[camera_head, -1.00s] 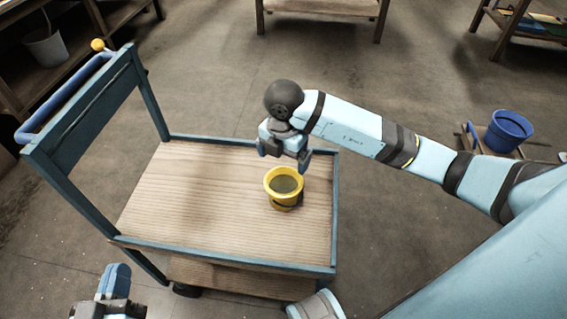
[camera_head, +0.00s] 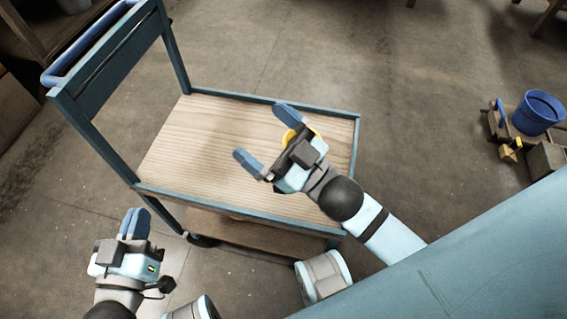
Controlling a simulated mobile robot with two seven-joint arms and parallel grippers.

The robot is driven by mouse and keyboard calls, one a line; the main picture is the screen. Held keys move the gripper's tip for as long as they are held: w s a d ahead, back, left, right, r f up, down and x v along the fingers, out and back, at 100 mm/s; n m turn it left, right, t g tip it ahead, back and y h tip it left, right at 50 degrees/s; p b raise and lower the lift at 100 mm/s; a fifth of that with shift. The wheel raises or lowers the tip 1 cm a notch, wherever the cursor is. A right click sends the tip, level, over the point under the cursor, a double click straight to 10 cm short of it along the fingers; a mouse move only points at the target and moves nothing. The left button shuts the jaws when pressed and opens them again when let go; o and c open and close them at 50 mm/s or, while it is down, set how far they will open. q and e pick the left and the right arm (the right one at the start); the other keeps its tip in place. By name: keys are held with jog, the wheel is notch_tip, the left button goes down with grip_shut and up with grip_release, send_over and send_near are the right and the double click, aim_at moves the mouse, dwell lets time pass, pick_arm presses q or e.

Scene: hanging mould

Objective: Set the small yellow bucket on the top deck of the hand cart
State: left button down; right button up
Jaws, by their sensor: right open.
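The small yellow bucket (camera_head: 288,137) is on the right part of the hand cart's wooden top deck (camera_head: 205,140). Most of it is hidden under my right gripper; only bits of its yellow rim show. My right gripper (camera_head: 268,138) is open over the deck, in front of the bucket as seen from the head. My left gripper (camera_head: 134,223) is off the cart's near left side, fingers pointing up the picture. Its fingers overlap in this view, so their gap cannot be judged.
The cart has a raised blue rim around the deck, a tall handle panel (camera_head: 118,65) at the left and a lower shelf (camera_head: 255,234). A blue bucket (camera_head: 538,112) stands at the far right beside wooden pieces. The deck's left part is clear.

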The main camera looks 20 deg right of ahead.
notch_tip(320, 180, down, 7)
jog(key=s+d+m+g+h, duration=0.2)
jog(key=m+h, duration=0.2)
jog(key=h, duration=0.1)
jog(key=shift+s+f+m+g, duration=0.2)
jog(key=shift+s+m+g, duration=0.05)
jog(key=shift+m+g, duration=0.15)
pick_arm(q)
jog(key=s+a+r+g+y+p, duration=0.4)
jog(key=r+p, duration=0.5)
jog(key=p, duration=2.5)
jog(key=shift+s+a+r+g+p, duration=0.2)
jog(key=shift+a+g+p, duration=0.3)
jog(key=shift+a, duration=0.75)
pick_arm(e)
jog(key=s+d+r+g+h, duration=0.4)
jog(key=d+r+g, duration=0.1)
jog(key=r, duration=0.4)
jog(key=shift+s+d+r+h, duration=0.2)
jog(key=shift+d+h, duration=0.1)
jog(key=shift+d, duration=0.4)
